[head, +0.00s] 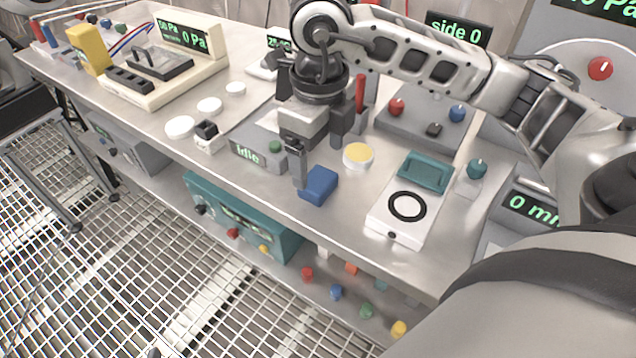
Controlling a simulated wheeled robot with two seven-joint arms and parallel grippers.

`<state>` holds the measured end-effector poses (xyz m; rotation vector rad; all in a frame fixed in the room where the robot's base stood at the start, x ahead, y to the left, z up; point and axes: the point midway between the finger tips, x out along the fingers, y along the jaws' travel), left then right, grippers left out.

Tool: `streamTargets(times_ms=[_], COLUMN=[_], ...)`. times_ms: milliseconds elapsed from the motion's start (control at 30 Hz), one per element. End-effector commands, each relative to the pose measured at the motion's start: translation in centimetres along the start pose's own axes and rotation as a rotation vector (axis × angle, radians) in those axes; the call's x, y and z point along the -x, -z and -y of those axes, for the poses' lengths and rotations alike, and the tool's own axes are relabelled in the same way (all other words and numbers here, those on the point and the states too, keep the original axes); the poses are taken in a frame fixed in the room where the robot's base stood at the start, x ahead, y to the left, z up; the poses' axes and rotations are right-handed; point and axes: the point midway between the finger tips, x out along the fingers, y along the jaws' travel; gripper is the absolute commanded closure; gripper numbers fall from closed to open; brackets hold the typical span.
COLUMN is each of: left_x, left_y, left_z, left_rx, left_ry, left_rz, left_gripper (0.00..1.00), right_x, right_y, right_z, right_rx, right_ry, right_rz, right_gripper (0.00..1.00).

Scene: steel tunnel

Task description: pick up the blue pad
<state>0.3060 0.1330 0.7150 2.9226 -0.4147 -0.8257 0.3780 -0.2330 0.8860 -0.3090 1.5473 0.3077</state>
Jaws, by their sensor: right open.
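The blue pad (319,184) is a small blue block lying on the steel bench near its front edge, in the middle of the head view. My right gripper (318,158) comes down from above, just behind and to the left of the pad. Its fingers point down and are apart, with nothing seen between them. One finger ends close to the pad's left side; I cannot tell if it touches. My left gripper is not in view.
A white dish with yellow content (358,155) sits right of the gripper. A grey box reading "idle" (258,152) stands left. A white device with a black ring (407,207) and a teal tray (425,172) lie right. Loose knobs lie on the lower shelf (330,270).

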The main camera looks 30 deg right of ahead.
Motion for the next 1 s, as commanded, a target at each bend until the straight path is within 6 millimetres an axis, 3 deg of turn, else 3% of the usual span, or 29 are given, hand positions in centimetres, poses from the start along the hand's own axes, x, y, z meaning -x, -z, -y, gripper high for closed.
streamTargets(times_ms=[233, 533, 567, 733, 1000], left_x=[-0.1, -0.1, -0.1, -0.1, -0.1], left_y=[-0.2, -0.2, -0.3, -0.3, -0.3], left_z=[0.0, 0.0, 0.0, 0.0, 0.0], left_rx=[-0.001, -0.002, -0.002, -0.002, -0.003], left_ry=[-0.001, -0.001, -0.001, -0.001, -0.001], left_rz=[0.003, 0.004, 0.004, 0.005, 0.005], left_gripper=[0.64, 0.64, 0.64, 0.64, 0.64], right_x=[-3.8, -4.4, -4.4, -4.4, -4.3], right_y=[0.1, 0.0, 0.0, 0.0, 0.0], right_z=[-0.3, -0.2, -0.2, -0.2, -0.2], right_rx=[0.0, 0.0, 0.0, 0.0, 0.001], right_ry=[-0.002, -0.001, -0.001, -0.001, -0.001], right_rz=[-0.005, -0.001, -0.001, -0.001, 0.0], right_gripper=[0.2, 0.2, 0.23, 0.68, 0.72])
